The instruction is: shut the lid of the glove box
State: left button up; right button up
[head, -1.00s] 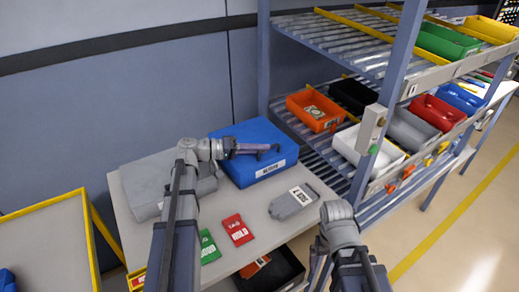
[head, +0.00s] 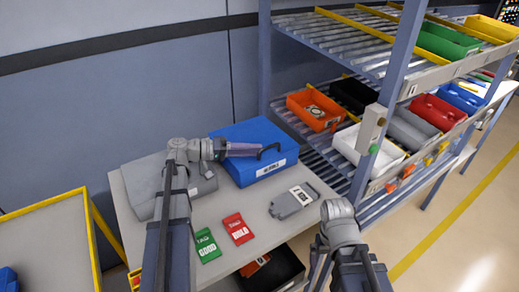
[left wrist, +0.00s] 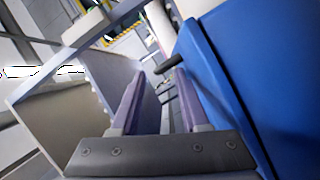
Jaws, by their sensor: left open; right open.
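The blue box (head: 258,134), with a white label on its front, stands at the back of the grey table (head: 150,238). I take it for the glove box. In the left wrist view the blue side (left wrist: 265,70) is right of the fingers, and a dark bar (left wrist: 169,64) is near the tips. My right gripper (head: 318,266) is low at the table's front right, largely hidden by its arm.
A grey case (head: 142,182) is left of the blue box. A green card (head: 206,245), a red card (head: 237,228) and a grey tagged piece (head: 291,201) lie in front. A rack with several bins, including a white bin (head: 350,150), stands to the right.

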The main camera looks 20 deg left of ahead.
aim_at(237, 161)
pick_arm(q)
jog(key=shift+v, duration=2.25)
